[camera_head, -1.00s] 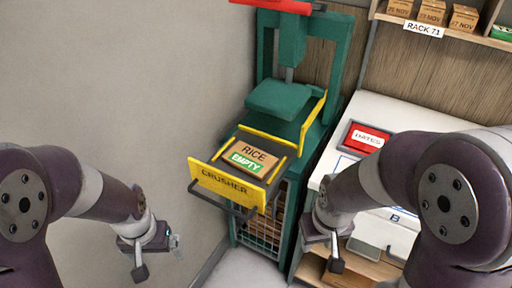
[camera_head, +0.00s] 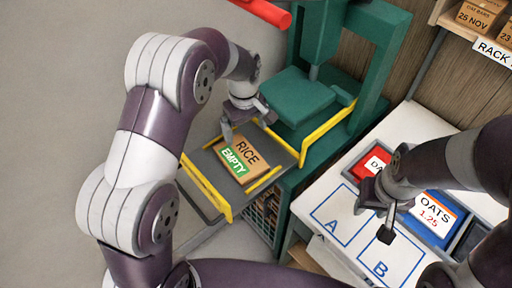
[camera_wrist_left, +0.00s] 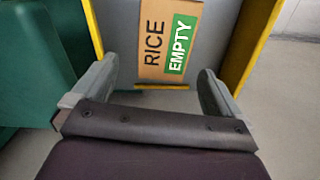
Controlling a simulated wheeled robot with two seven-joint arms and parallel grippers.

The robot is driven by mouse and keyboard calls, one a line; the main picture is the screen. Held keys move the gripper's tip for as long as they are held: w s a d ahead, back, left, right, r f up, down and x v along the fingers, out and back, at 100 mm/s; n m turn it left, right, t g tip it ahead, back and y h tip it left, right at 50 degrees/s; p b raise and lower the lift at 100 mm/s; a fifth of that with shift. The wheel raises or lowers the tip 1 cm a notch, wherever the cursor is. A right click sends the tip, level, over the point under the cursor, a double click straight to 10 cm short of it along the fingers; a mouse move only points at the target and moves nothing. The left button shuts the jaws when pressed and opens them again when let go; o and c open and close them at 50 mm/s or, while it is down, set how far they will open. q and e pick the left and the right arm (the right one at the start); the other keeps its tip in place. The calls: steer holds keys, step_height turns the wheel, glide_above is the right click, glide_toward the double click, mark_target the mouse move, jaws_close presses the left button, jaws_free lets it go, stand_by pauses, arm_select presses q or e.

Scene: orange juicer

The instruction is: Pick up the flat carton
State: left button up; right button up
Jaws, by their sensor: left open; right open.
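The flat carton (camera_head: 240,160) is brown, marked RICE with a green EMPTY label. It lies flat on the grey crusher tray (camera_head: 207,193) between yellow side rails. It also shows in the left wrist view (camera_wrist_left: 168,38). My left gripper (camera_head: 238,130) is above the carton's far left edge in the head view. In the left wrist view its two fingers (camera_wrist_left: 155,90) are spread apart, with the carton beyond them and nothing between them. My right gripper (camera_head: 375,222) is open and empty over the white worktop, by the A and B squares.
A red box (camera_head: 372,162) and a blue OATS box (camera_head: 433,213) sit on the white worktop (camera_head: 330,195). A rack with small boxes (camera_head: 478,14) is at upper right.

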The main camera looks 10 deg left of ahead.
arm_select(q)
steer(key=p, duration=0.1)
glide_above(243, 160)
steer(key=shift+n, duration=0.3)
steer(key=f, duration=0.7)
steer(key=shift+w+d, duration=0.15)
steer(key=shift+d, duration=0.15)
steer(key=f, duration=0.1)
steer(key=f+p, duration=0.1)
steer(key=f, duration=0.1)
steer(key=f+p, duration=0.1)
steer(key=f, duration=0.1)
steer(key=shift+a, duration=0.3)
steer(key=shift+d+f, duration=0.1)
steer(key=shift+f, duration=0.25)
steer(key=c, duration=0.8)
arm_select(e)
steer(key=r, duration=0.3)
steer(key=shift+s+a+r, duration=0.2)
steer(key=shift+s+a, duration=0.15)
steer(key=shift+a, duration=0.05)
